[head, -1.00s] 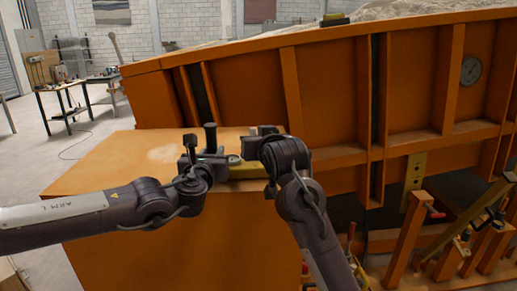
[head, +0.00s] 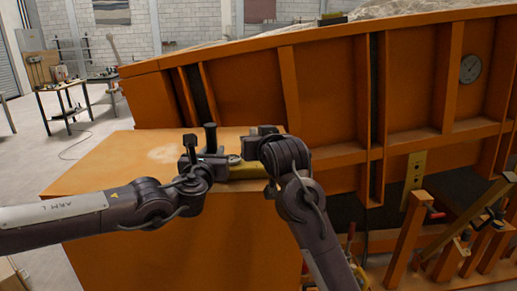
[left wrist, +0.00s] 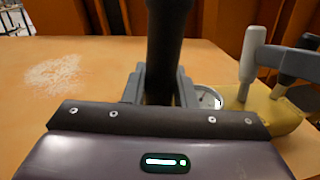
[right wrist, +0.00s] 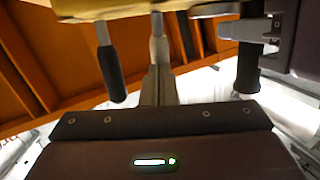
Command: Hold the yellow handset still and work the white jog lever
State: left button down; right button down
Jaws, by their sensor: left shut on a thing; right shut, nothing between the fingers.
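The yellow handset (head: 247,170) lies over the orange box top and also shows in the left wrist view (left wrist: 265,112) and at the top of the right wrist view (right wrist: 125,22). My left gripper (left wrist: 160,88) is shut around a black upright grip (left wrist: 166,45) at the handset's end, beside a small round dial (left wrist: 208,98). The white jog lever (left wrist: 248,65) stands up from the handset; it also shows in the right wrist view (right wrist: 157,42). My right gripper (right wrist: 160,78) is shut and empty, its tips right at the white lever, seemingly touching. A black lever (right wrist: 108,70) stands beside it.
The orange sandbed (head: 330,80) rises behind, sloping up to the right, with a round gauge (head: 470,69) on its side. The orange box top (head: 110,160) is clear to the left except for a sand patch (head: 165,154). Clamps and orange posts (head: 405,232) stand at lower right.

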pick_arm(q)
jog(key=shift+d+r, duration=0.1)
pick_arm(e)
jog(key=shift+s, duration=0.1)
jog(key=r+v, duration=0.1)
jog(key=v, duration=1.2)
jog(key=shift+s+r, duration=0.2)
jog(key=shift+d, duration=0.15)
pick_arm(q)
jog(key=c, duration=1.1)
grip_release()
